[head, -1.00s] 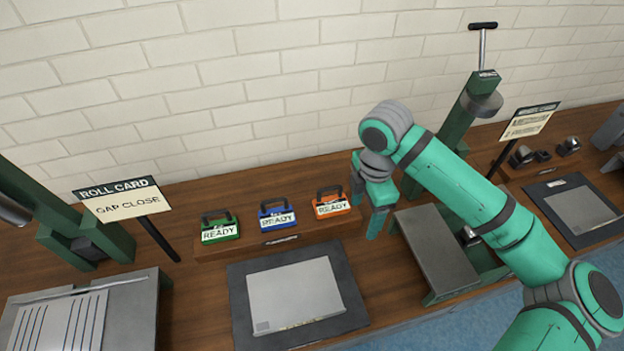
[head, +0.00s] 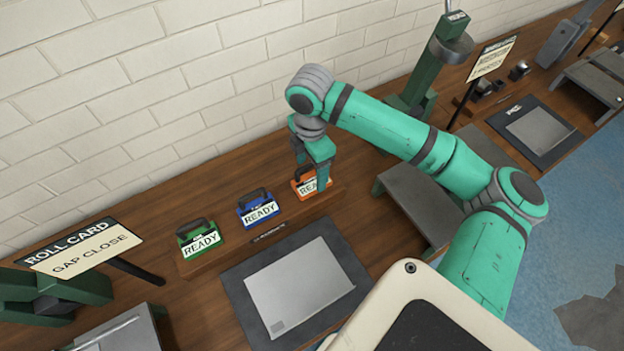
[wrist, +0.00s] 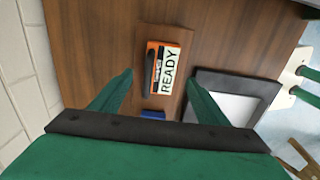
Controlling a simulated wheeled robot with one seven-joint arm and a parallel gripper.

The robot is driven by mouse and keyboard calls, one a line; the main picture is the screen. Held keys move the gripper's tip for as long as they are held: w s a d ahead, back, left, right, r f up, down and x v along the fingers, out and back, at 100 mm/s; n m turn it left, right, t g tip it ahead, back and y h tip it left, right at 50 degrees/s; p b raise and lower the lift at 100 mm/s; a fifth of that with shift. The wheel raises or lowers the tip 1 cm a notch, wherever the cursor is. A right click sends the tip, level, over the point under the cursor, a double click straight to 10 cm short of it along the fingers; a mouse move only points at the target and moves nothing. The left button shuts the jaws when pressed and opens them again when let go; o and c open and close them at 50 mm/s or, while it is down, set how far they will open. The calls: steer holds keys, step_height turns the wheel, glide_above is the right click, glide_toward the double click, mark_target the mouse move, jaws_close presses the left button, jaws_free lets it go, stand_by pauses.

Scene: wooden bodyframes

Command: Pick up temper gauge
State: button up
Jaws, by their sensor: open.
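Three small gauge boxes with black handles and READY labels stand in a row on a wooden ledge (head: 225,258): green (head: 200,240), blue (head: 259,210) and orange (head: 306,184). Their small upper print is too small to read, so I cannot tell which is the temper gauge. My gripper (head: 318,178) hangs at the orange box and partly covers it in the head view. In the wrist view the orange box (wrist: 166,68) lies between and beyond the two open fingers (wrist: 160,79). The gripper is empty. The edge of the blue box (wrist: 153,114) shows below it.
A dark mat with a grey sheet (head: 298,285) lies in front of the ledge. A ROLL CARD sign (head: 85,248) stands at left. A grey-topped bench (head: 425,200) and a green post stand at right. A brick wall runs behind.

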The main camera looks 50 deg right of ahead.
mark_target(312, 181)
steer(key=shift+s+d+f, duration=0.1)
steer(key=shift+f, duration=2.55)
steer(key=shift+c, duration=0.6)
steer(key=c, duration=1.2)
steer(key=shift+r, duration=0.1)
